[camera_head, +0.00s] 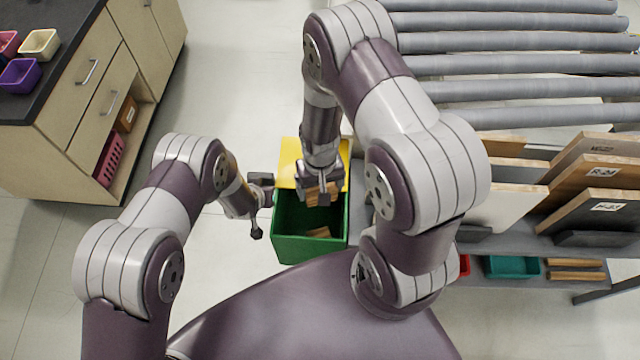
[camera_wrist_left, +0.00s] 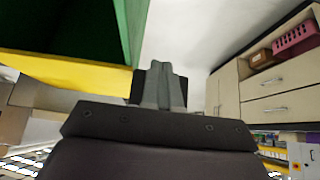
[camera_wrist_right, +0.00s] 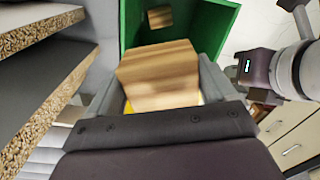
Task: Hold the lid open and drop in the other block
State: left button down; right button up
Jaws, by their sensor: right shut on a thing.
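The green box (camera_head: 308,250) stands open in the middle of the head view. Its yellow lid (camera_head: 289,163) is raised at the far side. One wooden block (camera_head: 320,232) lies inside; it also shows in the right wrist view (camera_wrist_right: 160,17). My right gripper (camera_head: 320,196) is over the box, shut on the other wooden block (camera_wrist_right: 160,77). My left gripper (camera_head: 268,190) is beside the box's left side. In the left wrist view its fingers (camera_wrist_left: 165,75) are together near the yellow lid (camera_wrist_left: 70,75), with nothing seen between them. I cannot tell whether they touch the lid.
A rack with labelled boards (camera_head: 590,180) and grey rollers (camera_head: 510,65) are on the right. A drawer cabinet (camera_head: 85,95) with small bins stands at the far left. The floor between cabinet and box is clear.

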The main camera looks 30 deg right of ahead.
jog(key=shift+f, duration=1.65)
jog(key=o, duration=0.9)
jog(key=shift+o, duration=0.2)
notch_tip(320, 180, up, 12)
jog(key=shift+r, duration=0.1)
